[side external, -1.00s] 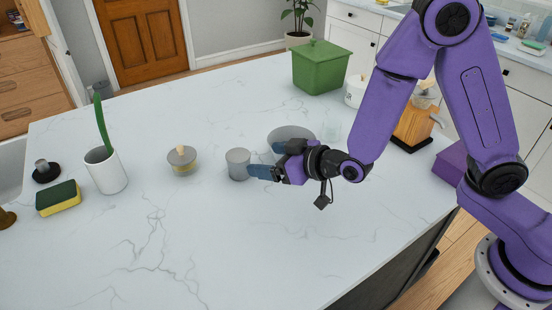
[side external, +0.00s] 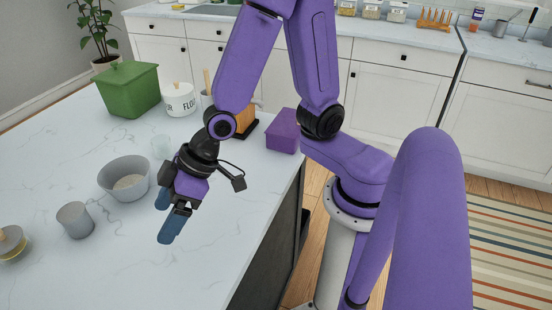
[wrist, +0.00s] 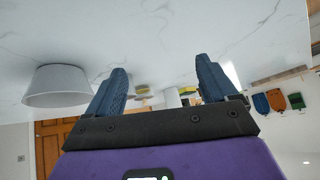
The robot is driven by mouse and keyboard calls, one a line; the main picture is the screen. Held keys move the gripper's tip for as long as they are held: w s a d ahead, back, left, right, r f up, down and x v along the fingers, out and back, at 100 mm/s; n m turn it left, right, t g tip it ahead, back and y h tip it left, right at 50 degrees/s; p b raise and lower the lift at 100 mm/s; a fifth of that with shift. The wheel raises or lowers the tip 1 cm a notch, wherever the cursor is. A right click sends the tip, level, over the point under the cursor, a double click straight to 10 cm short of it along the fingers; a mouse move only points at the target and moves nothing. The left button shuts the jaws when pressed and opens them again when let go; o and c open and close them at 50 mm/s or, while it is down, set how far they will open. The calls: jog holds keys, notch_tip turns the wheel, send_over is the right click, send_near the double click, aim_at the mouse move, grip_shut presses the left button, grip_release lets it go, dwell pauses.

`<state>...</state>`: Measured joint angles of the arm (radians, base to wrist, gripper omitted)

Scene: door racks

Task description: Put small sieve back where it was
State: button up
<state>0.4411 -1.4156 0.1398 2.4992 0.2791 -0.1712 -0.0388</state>
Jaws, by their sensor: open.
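I cannot clearly make out a small sieve in either current view. My gripper (side external: 167,213) is open, with nothing seen between its blue fingers. It is over the white counter, just right of a grey bowl (side external: 112,182) that has a tan round patch inside. A plain grey cup (side external: 76,222) stands left of the gripper, apart from it. In the wrist view the spread fingers (wrist: 163,84) frame an empty gap, and the bowl (wrist: 57,88) shows upside down at the left.
A purple box (side external: 283,131) is near the counter's right edge. The front counter is clear.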

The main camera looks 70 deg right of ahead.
jog(key=s+d+r+n+g+h, duration=0.2)
jog(key=s+d, duration=0.6)
jog(key=s+d+r+n+g+h, duration=0.2)
jog(key=s+d+h, duration=0.1)
jog(key=s+d, duration=0.4)
jog(key=shift+s+d+r+h, duration=0.25)
jog(key=shift+s+d+h, duration=0.1)
jog(key=shift+d, duration=0.5)
